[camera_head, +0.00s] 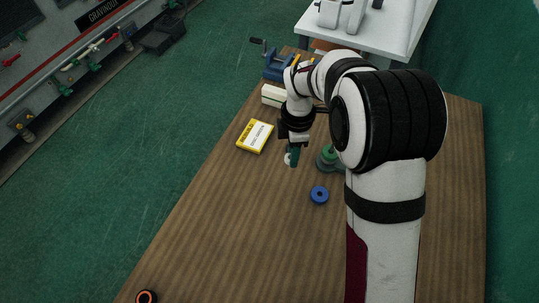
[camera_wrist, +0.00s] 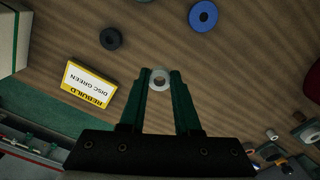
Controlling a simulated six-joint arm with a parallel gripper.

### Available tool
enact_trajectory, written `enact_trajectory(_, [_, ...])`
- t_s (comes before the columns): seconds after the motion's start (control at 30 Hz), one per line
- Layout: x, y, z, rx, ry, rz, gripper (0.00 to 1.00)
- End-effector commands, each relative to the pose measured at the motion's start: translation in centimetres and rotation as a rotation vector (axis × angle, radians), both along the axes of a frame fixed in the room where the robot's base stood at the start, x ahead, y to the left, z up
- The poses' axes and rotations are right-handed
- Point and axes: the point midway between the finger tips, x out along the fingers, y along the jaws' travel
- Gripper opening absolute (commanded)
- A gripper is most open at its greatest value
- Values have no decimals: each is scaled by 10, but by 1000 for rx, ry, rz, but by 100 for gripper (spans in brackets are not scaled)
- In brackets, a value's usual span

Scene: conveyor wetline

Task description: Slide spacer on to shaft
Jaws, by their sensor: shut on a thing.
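My gripper (camera_head: 291,158) is above the wooden bench, left of the green shaft stand (camera_head: 328,160). In the wrist view my gripper (camera_wrist: 160,82) has its two green fingers shut on a small pale grey ring (camera_wrist: 159,74), which looks like the spacer. The ring shows as a small white spot in the head view (camera_head: 287,158). It is apart from the stand. The stand is a green upright piece on a round base, partly covered by my arm.
A blue ring (camera_head: 319,195) lies below the stand. A yellow-and-white card or box (camera_head: 255,135) and a white box (camera_head: 271,96) are to the left. A dark ring (camera_wrist: 110,38) shows in the wrist view. An orange-black ring (camera_head: 146,297) lies at lower left. A blue vise (camera_head: 275,68) stands at the back.

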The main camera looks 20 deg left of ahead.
Motion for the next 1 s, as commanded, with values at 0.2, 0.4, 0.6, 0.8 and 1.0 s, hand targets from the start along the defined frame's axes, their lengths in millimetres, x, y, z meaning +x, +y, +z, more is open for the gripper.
enact_trajectory(0.2, [12, -31, 21, 1, -3, -1, 0])
enact_trajectory(0.4, [62, -62, 54, -3, -3, -1, 0])
enact_trajectory(0.6, [90, -85, 77, -1, 0, 0, 0])
enact_trajectory(0.8, [90, -86, 57, -2, 2, 2, 0])
enact_trajectory(1.0, [91, -86, 32, -2, 1, 2, 0])
